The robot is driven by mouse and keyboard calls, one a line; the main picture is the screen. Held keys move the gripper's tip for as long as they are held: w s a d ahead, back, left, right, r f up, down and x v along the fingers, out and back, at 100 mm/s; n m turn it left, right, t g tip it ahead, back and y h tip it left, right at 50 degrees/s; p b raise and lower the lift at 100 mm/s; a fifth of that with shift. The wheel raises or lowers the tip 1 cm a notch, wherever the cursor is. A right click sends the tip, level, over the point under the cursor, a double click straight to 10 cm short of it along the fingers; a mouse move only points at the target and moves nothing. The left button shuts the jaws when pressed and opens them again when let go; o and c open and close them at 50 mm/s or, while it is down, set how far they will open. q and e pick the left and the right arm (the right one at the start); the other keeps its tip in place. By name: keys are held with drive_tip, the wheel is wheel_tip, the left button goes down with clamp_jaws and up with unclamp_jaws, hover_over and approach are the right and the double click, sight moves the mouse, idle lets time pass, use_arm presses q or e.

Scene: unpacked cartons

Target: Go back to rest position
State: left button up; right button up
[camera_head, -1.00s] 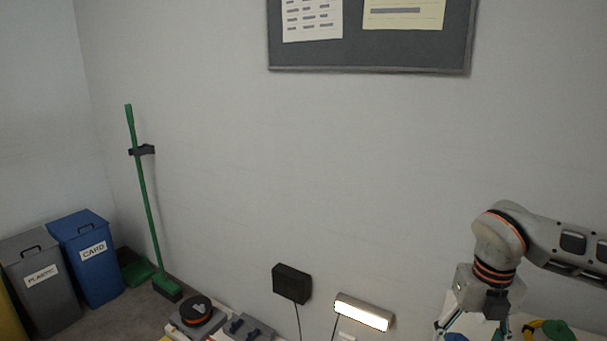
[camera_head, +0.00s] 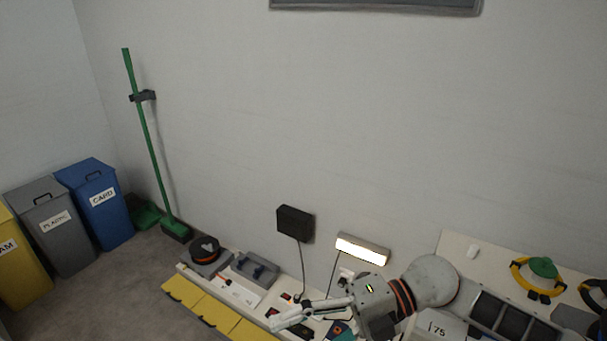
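My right arm comes in from the lower right, and its gripper (camera_head: 285,318) points left over the long bench. Its fingers are seen nearly side-on, so the gap between them cannot be judged. I see nothing held in it. My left gripper is not in view.
The white bench (camera_head: 228,292) runs along the wall with yellow flaps at its front edge. On it are a black and orange spool (camera_head: 204,247), a grey tray (camera_head: 254,269) and, farther right, a green and yellow item (camera_head: 541,268). A lit lamp (camera_head: 361,249) and black box (camera_head: 295,222) are on the wall. Bins (camera_head: 98,205) and a green broom (camera_head: 148,140) stand left.

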drive_tip(key=w+a+r+m+t+y, duration=0.1)
drive_tip(key=w+r+m+t+y, duration=0.45)
drive_tip(key=m+t, duration=0.45)
drive_tip(key=w+d+f+m+t+h, duration=0.3)
drive_tip(key=w+d+f+m+t, duration=0.15)
drive_tip(key=m+t, duration=0.3)
drive_tip(key=s+d+f+m+h, duration=0.1)
drive_tip(key=d+f+m+h, duration=0.4)
drive_tip(key=f, duration=0.4)
drive_tip(key=s+d+f+m+t+h, duration=0.1)
drive_tip(key=d+f+m+h, duration=0.5)
drive_tip(key=f, duration=0.3)
drive_tip(key=shift+s+d+m+p, duration=0.25)
drive_tip(key=shift+s+m+p, duration=0.05)
drive_tip(key=shift+m+p, duration=0.1)
drive_tip(key=s+d+f+m+g+h, duration=0.1)
drive_tip(key=s+d+f, duration=0.1)
drive_tip(key=s+f, duration=0.1)
drive_tip(key=s+d+f+m+g+h, duration=0.1)
drive_tip(key=s+d+f, duration=0.1)
drive_tip(key=s+f, duration=0.2)
drive_tip(key=s+d+f+m+g+h, duration=0.1)
drive_tip(key=s+d+f+g, duration=0.1)
drive_tip(key=s+f, duration=0.2)
drive_tip(key=shift+s+d+f+h, duration=0.1)
drive_tip(key=shift+d+f+h, duration=0.15)
drive_tip(key=shift+f, duration=0.7)
drive_tip(key=shift+c, duration=0.4)
